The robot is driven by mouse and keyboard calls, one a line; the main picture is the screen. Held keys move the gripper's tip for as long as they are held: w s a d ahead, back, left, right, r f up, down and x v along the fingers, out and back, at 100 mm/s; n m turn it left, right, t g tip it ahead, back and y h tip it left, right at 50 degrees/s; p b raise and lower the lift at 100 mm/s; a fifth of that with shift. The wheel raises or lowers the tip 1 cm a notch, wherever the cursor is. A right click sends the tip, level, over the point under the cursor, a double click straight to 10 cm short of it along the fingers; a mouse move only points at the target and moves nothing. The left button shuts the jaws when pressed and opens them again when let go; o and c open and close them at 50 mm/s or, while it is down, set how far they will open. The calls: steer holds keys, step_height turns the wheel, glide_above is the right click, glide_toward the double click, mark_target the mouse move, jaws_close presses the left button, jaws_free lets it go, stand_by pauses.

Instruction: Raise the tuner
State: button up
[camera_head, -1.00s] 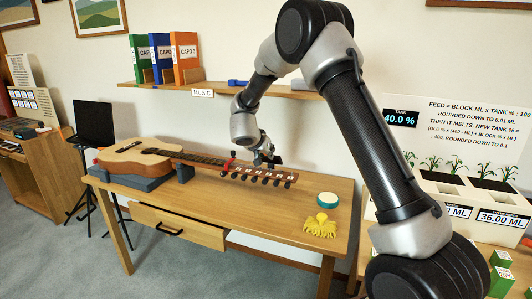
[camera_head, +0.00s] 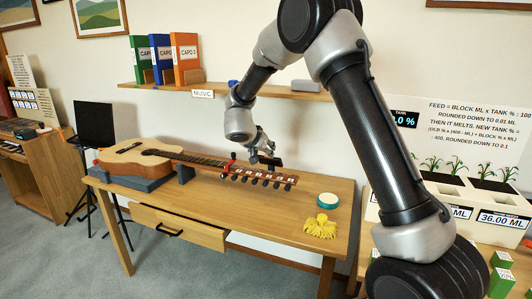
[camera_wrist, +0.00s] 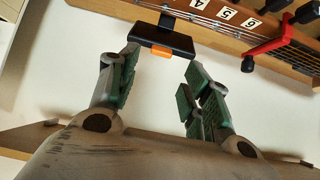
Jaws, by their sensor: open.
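The tuner (camera_wrist: 162,40) is a small black block with an orange tab, clipped at the edge of the guitar's headstock in the wrist view. The guitar (camera_head: 130,158) lies on its back on the desk, its headstock (camera_head: 262,176) with numbered pegs pointing right. My gripper (camera_wrist: 155,88) is open and empty, its two green-padded fingers apart on either side of the view, with the tuner just beyond the fingertips. In the head view my gripper (camera_head: 264,153) hangs just over the headstock; the tuner is hard to tell from it there.
A red capo-like clamp (camera_wrist: 285,38) sits by the headstock on the neck. A teal-rimmed round tin (camera_head: 327,200) and a yellow cloth (camera_head: 321,227) lie on the desk (camera_head: 200,206) to the right. A wall shelf (camera_head: 215,89) with binders is above and behind my arm.

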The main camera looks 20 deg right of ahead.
steer(key=v, duration=0.8)
steer(key=shift+d, duration=0.1)
steer(key=shift+c, duration=0.4)
